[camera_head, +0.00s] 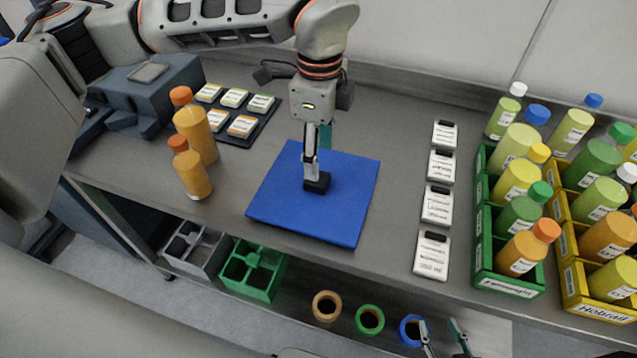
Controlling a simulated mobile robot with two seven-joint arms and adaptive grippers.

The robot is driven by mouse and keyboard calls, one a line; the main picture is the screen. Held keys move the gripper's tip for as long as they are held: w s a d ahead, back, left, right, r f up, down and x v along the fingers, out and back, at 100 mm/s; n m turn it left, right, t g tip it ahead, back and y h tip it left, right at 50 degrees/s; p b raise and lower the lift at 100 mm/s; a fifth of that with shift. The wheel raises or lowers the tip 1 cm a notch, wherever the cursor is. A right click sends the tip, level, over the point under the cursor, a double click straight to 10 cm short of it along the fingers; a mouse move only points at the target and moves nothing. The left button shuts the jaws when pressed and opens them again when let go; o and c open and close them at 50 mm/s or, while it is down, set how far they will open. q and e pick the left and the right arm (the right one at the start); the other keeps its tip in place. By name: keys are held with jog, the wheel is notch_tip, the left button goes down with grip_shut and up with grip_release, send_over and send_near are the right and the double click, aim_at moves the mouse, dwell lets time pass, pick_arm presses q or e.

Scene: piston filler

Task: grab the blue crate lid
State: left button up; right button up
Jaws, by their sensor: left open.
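The blue crate lid appears to be the flat, square blue panel (345,215) lying on the grey table in the head view. My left gripper (319,165) reaches down over its middle from above and is open. A small black block (317,184) shows at the lower end of its near finger; I cannot tell if it is a handle on the panel or part of the finger. Contact with the panel is unclear. My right gripper (444,337) is at the bottom edge, low in front of the table, with its fingers spread and nothing between them.
Orange bottles (196,127) and a black tray (257,126) of labelled packs stand left. White labelled boxes (432,254) line the panel's right. A green crate (481,262) and a yellow crate (570,290) hold bottles far right. Below lie a green bin (252,290) and coloured rings (370,318).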

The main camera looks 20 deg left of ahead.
aim_at(317, 185)
pick_arm(q)
jog(key=shift+s+a+f, duration=0.1)
jog(key=shift+f, duration=1.5)
jog(key=shift+a+f, duration=0.1)
jog(key=shift+f, duration=1.45)
jog(key=c, duration=1.3)
